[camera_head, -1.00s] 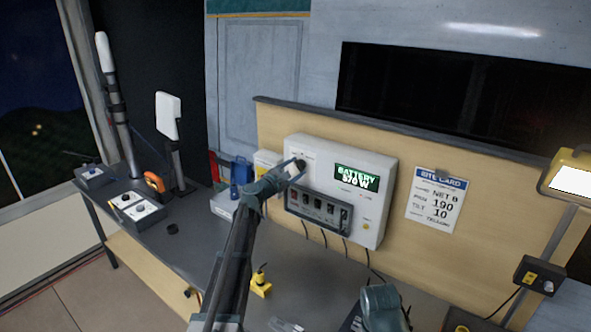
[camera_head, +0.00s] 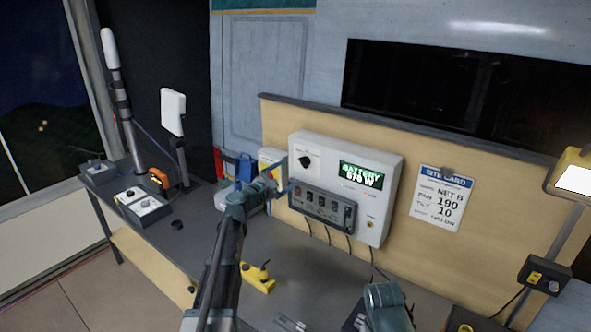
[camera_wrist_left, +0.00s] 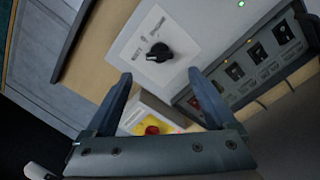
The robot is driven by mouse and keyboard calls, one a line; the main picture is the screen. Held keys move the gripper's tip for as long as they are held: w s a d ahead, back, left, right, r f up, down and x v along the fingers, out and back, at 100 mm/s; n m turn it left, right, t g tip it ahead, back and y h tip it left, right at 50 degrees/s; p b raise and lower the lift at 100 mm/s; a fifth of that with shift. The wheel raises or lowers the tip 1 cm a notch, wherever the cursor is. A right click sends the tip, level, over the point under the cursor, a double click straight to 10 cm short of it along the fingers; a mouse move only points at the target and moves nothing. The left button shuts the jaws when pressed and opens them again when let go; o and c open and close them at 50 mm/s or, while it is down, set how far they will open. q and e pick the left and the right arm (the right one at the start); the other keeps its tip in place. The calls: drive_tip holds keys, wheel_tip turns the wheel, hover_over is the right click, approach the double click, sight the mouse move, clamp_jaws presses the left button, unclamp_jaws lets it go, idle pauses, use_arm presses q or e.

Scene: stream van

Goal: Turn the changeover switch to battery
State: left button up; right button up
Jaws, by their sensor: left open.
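The changeover switch is a black rotary knob (camera_head: 306,160) on the upper left of a white panel box (camera_head: 392,166). It also shows in the left wrist view (camera_wrist_left: 159,52), on a light label plate whose marks are too small to read. The green display (camera_head: 361,176) on the box reads "BATTERY" with a watt figure below. My left gripper (camera_head: 283,176) is open and empty, left of the box and apart from the knob. In the left wrist view the knob lies beyond its spread fingers (camera_wrist_left: 160,82). My right arm shows at the bottom right; its fingers cannot be made out.
A row of switches (camera_head: 321,205) sits low on the box, with cables hanging below. A yellow box with a red button (camera_wrist_left: 152,129) is beside the panel. A yellow object (camera_head: 257,278) lies on the grey bench. A site card (camera_head: 440,198) hangs at right.

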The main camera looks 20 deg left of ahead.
use_arm(q)
drive_tip(key=v, duration=0.6)
idle(0.3)
drive_tip(key=s+d+f+m+g+h, duration=0.1)
drive_tip(key=s+d+f+m+g, duration=0.45)
drive_tip(key=d+m, duration=0.2)
drive_tip(key=s+d+f+m+g, duration=0.4)
drive_tip(key=s+d+f+m, duration=0.25)
drive_tip(key=d, duration=0.25)
drive_tip(key=s+a+f+m+g+y, duration=0.1)
drive_tip(key=s+f+m+g+y, duration=0.3)
drive_tip(key=s, duration=0.5)
drive_tip(key=s+a+f+m+g+y, duration=0.1)
drive_tip(key=s+f+m+g+y, duration=0.2)
drive_tip(key=s+f+m, duration=0.45)
drive_tip(key=s+d+m+y+b, duration=0.1)
drive_tip(key=s+d, duration=0.5)
drive_tip(key=d, duration=0.5)
drive_tip(key=shift+s+r+g, duration=0.3)
drive_tip(key=shift+s+g, duration=0.05)
drive_tip(key=shift+s, duration=0.05)
drive_tip(key=shift+m, duration=0.25)
drive_tip(key=shift+c, duration=0.2)
